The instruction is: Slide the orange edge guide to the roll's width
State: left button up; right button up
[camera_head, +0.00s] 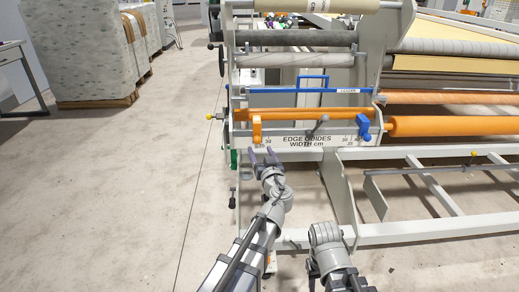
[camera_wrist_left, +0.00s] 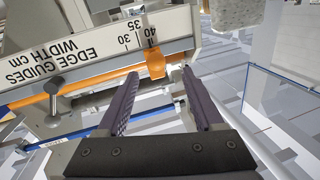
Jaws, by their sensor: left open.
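The orange edge guide (camera_head: 257,128) hangs at the left end of the orange rail (camera_head: 310,114), above a white scale plate (camera_head: 300,140) lettered "EDGE GUIDES WIDTH cm". In the left wrist view, which is upside down, the guide (camera_wrist_left: 155,62) is beside the 40 mark. A blue edge guide (camera_head: 363,129) is toward the right end. My left gripper (camera_head: 262,152) is open, below the orange guide. In the wrist view its fingertips (camera_wrist_left: 158,76) appear on either side of the guide, apart from it. My right gripper is not visible; only part of my right arm shows.
Grey and patterned rolls (camera_head: 295,60) lie above the rail, with a blue bar (camera_head: 305,91) between. A small grey lever (camera_head: 318,125) stands between the guides. White frame beams (camera_head: 420,232) run to the right. The floor at left is clear; wrapped stacks (camera_head: 90,50) stand behind.

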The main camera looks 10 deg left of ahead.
aim_at(258, 142)
pick_arm(q)
jog(key=n, duration=0.3)
jog(key=shift+w+d+r+n, duration=0.1)
jog(key=shift+w+d+n, duration=0.15)
jog(key=shift+n, duration=0.15)
jog(key=shift+x, duration=3.9)
grip_shut()
jog(key=shift+s, duration=0.1)
